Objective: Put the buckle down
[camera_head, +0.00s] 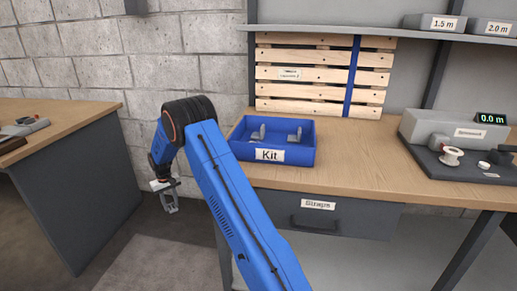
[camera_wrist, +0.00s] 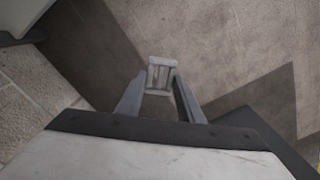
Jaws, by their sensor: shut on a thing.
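My gripper (camera_head: 167,191) hangs in the gap between the two benches, below the bench tops and left of the blue kit tray. In the wrist view its two fingers (camera_wrist: 160,93) are closed on a grey metal buckle (camera_wrist: 161,64), a small rectangular frame with bars. The buckle is held at the fingertips above the floor, touching nothing else that I can see. The blue tray labelled "Kit" (camera_head: 270,155) sits on the right bench, with two small grey metal pieces (camera_head: 258,132) (camera_head: 295,135) inside.
The right bench (camera_head: 360,155) has a drawer (camera_head: 325,219) below its top and a slatted wooden pallet (camera_head: 310,85) at the back. A grey machine with a spool (camera_head: 452,157) stands at the right. The left bench (camera_head: 70,115) holds some tools. The tabletop right of the tray is clear.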

